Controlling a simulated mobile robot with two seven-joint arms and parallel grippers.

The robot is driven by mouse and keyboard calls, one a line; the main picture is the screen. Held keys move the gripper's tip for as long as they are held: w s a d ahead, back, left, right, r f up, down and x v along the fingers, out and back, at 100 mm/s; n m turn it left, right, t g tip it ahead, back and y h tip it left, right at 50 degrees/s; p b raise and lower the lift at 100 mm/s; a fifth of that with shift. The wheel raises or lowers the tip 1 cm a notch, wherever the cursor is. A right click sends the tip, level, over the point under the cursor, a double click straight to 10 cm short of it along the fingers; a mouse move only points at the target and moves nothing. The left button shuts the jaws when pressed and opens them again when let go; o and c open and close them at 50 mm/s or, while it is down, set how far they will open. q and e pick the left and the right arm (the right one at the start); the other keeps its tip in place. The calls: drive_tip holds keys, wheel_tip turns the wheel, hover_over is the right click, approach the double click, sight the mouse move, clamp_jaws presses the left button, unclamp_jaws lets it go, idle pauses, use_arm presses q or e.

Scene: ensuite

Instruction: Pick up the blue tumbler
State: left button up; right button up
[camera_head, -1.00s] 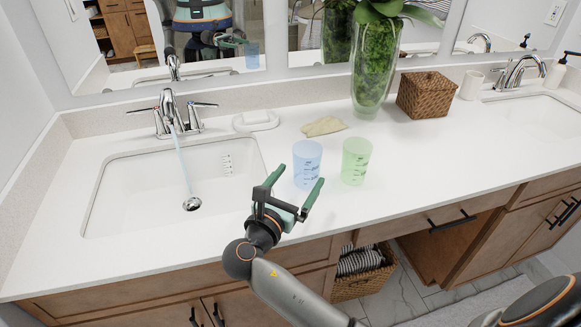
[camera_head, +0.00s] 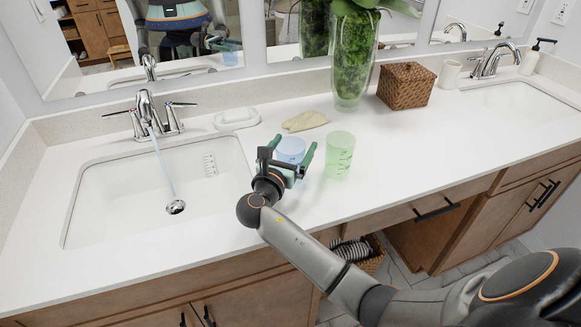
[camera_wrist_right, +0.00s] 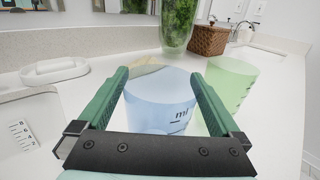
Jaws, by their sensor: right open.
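The blue tumbler (camera_head: 291,150) stands upright on the white counter, translucent, partly hidden behind my right gripper. My right gripper (camera_head: 287,151) is open, with one green finger on each side of the tumbler. In the right wrist view the tumbler (camera_wrist_right: 160,98) sits between the two spread fingers of the gripper (camera_wrist_right: 158,95). A gap shows beside the left finger. Whether the right finger touches the tumbler I cannot tell. My left gripper does not show.
A green tumbler (camera_head: 340,155) stands close to the right of the blue one. Behind are a tan cloth (camera_head: 305,121), a white soap dish (camera_head: 237,118), a glass vase (camera_head: 352,60) and a wicker box (camera_head: 405,86). A sink (camera_head: 150,190) with running water lies left.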

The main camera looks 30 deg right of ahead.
drive_tip(key=shift+w+d, duration=0.25)
drive_tip(key=shift+d, duration=0.2)
clamp_jaws()
idle(0.6)
